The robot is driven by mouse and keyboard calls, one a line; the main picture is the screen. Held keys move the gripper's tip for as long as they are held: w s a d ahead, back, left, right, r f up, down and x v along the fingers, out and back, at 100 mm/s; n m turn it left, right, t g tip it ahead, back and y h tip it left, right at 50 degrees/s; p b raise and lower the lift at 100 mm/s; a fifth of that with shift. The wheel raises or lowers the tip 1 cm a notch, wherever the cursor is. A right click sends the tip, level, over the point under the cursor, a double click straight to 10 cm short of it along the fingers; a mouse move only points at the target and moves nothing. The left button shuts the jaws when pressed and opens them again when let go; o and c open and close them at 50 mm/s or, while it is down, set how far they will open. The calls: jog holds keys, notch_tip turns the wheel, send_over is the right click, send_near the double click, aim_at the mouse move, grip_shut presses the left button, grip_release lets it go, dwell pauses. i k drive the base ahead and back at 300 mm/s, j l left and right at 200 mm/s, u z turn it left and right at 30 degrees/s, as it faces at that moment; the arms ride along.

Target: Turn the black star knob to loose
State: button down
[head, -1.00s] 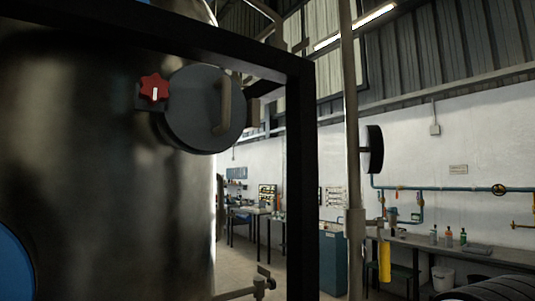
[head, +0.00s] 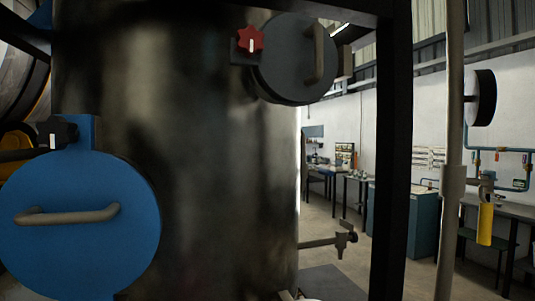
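The black star knob (head: 64,132) is at the left in the head view, on the tab at the top of a round blue cover (head: 85,240). A pale upright mark shows at the knob's left side. A dark rod or pipe reaches toward it from the left edge. The blue cover has a grey bar handle (head: 68,215) and sits on the front of a large dark metal tank (head: 215,170). A red star knob (head: 250,40) with a white upright mark sits higher, beside a round dark grey cover (head: 295,60). My gripper is not in view.
A black frame post (head: 393,150) and a thin grey pipe (head: 453,130) stand to the right. A small valve (head: 342,240) sticks out near the tank's lower right. A yellow-handled valve (head: 485,222) hangs at the right. Open floor and benches lie beyond.

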aim_at(56, 132)
jog(key=k+j+u, duration=0.15)
jog(key=u, duration=0.95)
